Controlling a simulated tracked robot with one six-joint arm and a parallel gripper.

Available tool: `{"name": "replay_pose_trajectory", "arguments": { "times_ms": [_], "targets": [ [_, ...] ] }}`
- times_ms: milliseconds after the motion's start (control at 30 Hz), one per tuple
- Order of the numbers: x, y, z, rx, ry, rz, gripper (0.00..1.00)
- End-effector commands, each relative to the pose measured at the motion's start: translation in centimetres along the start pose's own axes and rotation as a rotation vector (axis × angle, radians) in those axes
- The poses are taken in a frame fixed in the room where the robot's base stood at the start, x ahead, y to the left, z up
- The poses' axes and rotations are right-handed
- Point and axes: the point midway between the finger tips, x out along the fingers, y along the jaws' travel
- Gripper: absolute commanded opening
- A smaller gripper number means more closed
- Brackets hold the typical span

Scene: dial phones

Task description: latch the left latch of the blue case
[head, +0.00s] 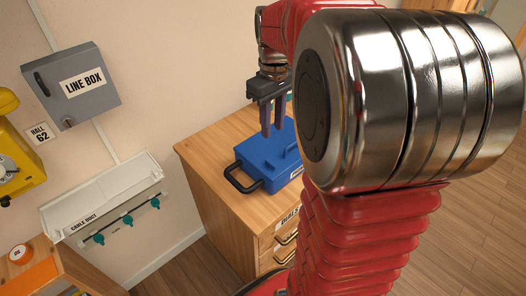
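The blue case (258,160) lies on top of a wooden cabinet, with its black handle (240,178) toward the lower left. Its lid looks shut, and its right part is hidden behind my arm. No latch can be made out clearly at this size. My gripper (272,132) points down over the far part of the case, its grey fingers close to the lid. The two fingers show with a narrow gap between them, and I see nothing held. Whether the fingertips touch the case I cannot tell.
On the wall are a grey line box (72,84), a white cable duct (105,195) with teal knobs, and a yellow phone (18,160). The cabinet top left of the case is clear.

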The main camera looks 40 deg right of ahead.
Motion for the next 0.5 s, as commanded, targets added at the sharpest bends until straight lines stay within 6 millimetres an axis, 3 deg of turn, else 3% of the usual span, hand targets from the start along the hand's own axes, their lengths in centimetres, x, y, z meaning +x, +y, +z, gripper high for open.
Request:
{"name": "replay_pose_trajectory", "arguments": {
  "times_ms": [267, 500],
  "targets": [
    [0.1, -0.1, 0.0, 0.001, 0.000, 0.000, 0.28],
    [1.9, -0.1, 0.0, 0.001, -0.001, -0.001, 0.28]
  ]
}}
